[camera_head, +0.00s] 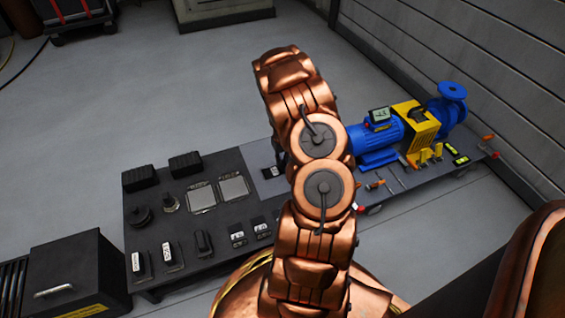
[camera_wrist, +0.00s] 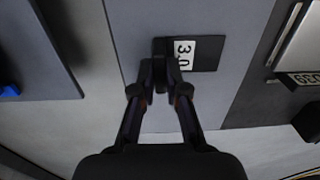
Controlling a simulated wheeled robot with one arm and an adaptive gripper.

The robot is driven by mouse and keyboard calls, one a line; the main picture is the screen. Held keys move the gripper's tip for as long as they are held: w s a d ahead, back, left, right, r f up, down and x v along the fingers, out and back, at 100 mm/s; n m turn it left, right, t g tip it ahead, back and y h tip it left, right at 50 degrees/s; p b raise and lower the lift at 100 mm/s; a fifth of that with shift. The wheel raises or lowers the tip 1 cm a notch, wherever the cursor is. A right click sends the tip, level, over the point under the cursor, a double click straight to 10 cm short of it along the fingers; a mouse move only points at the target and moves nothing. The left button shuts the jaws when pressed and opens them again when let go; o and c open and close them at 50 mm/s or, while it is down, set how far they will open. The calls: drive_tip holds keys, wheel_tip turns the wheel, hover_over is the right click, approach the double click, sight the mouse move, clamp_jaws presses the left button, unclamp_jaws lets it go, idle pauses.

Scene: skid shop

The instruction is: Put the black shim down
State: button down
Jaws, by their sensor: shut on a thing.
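The black shim (camera_wrist: 207,52), with a white label reading 3.0, is in the wrist view at top centre. My gripper (camera_wrist: 166,72) is shut on its left end, and the rest of the shim sticks out to the right. It is over a lighter grey panel (camera_wrist: 235,20); I cannot tell whether it touches the panel. In the head view a small black labelled piece (camera_head: 270,172), seemingly this shim, shows on or over the grey panel (camera_head: 258,155) left of my arm. My arm hides the gripper there.
A dark bench (camera_head: 150,205) holds two square metal plates (camera_head: 234,188), several black labelled pieces (camera_head: 237,235) and black blocks (camera_head: 185,165). Right of my arm are a blue motor and pump (camera_head: 375,135) with a yellow guard (camera_head: 416,125) and small tools. A black box (camera_head: 75,270) stands front left.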

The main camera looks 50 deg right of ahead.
drive_tip(key=c, duration=1.2)
unclamp_jaws()
wheel_tip(320, 180, up, 11)
drive_tip(key=p, duration=0.4)
drive_tip(key=a+r+n+g, duration=0.1)
drive_tip(key=a+r, duration=1.2)
drive_tip(key=a, duration=0.1)
drive_tip(key=s+a+r+n+g, duration=0.1)
drive_tip(key=s+a+r, duration=0.35)
drive_tip(key=a, duration=0.25)
drive_tip(key=s+a+r+n, duration=0.1)
drive_tip(key=s+a+r, duration=0.2)
drive_tip(key=s+a, duration=0.35)
drive_tip(key=s+a+r+n+g, duration=0.1)
drive_tip(key=s+a+r, duration=0.3)
drive_tip(key=a, duration=0.5)
drive_tip(key=s+a+r+n, duration=0.1)
drive_tip(key=s+a, duration=0.3)
drive_tip(key=s, duration=0.6)
drive_tip(key=shift+n+g, duration=0.4)
drive_tip(key=shift+n, duration=0.1)
